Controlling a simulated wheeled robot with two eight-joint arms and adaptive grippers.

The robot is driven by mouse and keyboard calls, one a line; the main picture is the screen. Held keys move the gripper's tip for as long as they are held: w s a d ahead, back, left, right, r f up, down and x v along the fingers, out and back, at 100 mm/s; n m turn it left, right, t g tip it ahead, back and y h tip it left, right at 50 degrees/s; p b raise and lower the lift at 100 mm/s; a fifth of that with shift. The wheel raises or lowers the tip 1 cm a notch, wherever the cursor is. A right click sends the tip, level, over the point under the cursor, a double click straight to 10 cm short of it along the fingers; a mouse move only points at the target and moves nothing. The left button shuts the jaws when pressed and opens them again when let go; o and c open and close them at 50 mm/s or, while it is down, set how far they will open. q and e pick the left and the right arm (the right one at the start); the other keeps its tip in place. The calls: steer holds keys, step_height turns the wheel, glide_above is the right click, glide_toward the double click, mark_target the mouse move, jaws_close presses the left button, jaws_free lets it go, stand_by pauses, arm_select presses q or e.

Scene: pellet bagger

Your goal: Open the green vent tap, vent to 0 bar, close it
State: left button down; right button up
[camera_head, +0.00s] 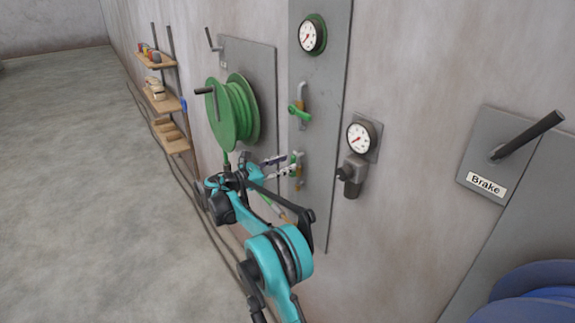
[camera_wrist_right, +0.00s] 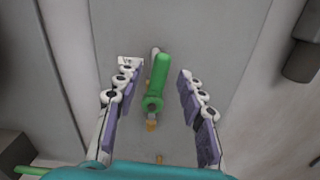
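The lower green tap (camera_head: 298,156) sits on a thin pipe on the tall grey wall panel; a partly covered label beside it begins "Ve". In the right wrist view its green lever (camera_wrist_right: 160,72) points up the picture, roughly in line with the pipe. My right gripper (camera_head: 289,164) is at this tap. Its two fingers (camera_wrist_right: 157,76) are open, one on each side of the lever, with gaps on both sides. A green-rimmed gauge (camera_head: 312,35) is at the panel's top; its reading is too small to tell. My left gripper is not in view.
A second green tap (camera_head: 298,112) is above on the same panel. A second gauge (camera_head: 359,138) with a dark valve (camera_head: 350,175) is to the right. A green hose reel (camera_head: 232,112) is left, close to my arm. A brake lever (camera_head: 527,135) is far right.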

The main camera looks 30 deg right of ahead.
steer(key=shift+d, duration=0.75)
jaws_close()
